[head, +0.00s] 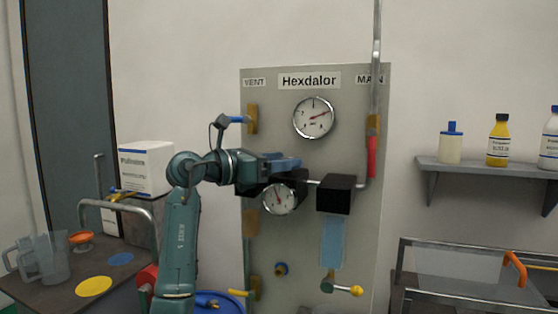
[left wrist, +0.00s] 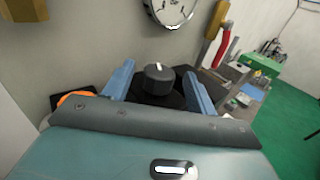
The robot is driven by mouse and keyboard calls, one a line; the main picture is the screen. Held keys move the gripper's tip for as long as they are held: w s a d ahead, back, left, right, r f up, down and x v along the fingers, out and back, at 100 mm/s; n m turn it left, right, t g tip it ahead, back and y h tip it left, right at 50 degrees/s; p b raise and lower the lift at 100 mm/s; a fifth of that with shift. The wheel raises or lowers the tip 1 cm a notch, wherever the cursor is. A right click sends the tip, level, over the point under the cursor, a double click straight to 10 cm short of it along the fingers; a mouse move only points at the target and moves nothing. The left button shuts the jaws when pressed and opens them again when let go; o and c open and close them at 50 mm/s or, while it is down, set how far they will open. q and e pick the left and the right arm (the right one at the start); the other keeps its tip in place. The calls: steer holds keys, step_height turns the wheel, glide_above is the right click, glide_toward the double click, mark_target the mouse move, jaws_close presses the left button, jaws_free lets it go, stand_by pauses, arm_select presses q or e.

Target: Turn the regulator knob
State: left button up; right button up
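The regulator knob (left wrist: 158,80) is black with a white mark on top. In the left wrist view it stands between the two blue fingers of my left gripper (left wrist: 158,69). The fingers are spread, with a visible gap on each side of the knob. In the head view my left gripper (head: 284,162) is in front of the grey panel, just above the lower gauge (head: 279,199), and the knob cannot be made out there. My right gripper is in neither view.
The grey panel (head: 270,90) carries an upper gauge (head: 314,117), a black block (head: 335,193) right of the gripper, a red-handled valve (head: 371,157) and a yellow-tipped lever (head: 342,288). A bottle shelf (head: 470,163) is at right, a cluttered table (head: 60,290) at left.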

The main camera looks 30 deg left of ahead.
arm_select(q)
steer(key=c, duration=1)
steer(key=shift+o, duration=0.2)
steer(key=n+y, duration=0.1)
steer(key=y, duration=0.1)
steer(key=n+t+y, duration=0.1)
steer(key=n+y, duration=0.1)
steer(key=shift+s+d+t+y, duration=0.15)
steer(key=shift+d+t+y, duration=0.15)
steer(key=shift+d, duration=0.05)
steer(key=shift+n+y, duration=0.5)
steer(key=shift+y, duration=0.2)
steer(key=o, duration=1)
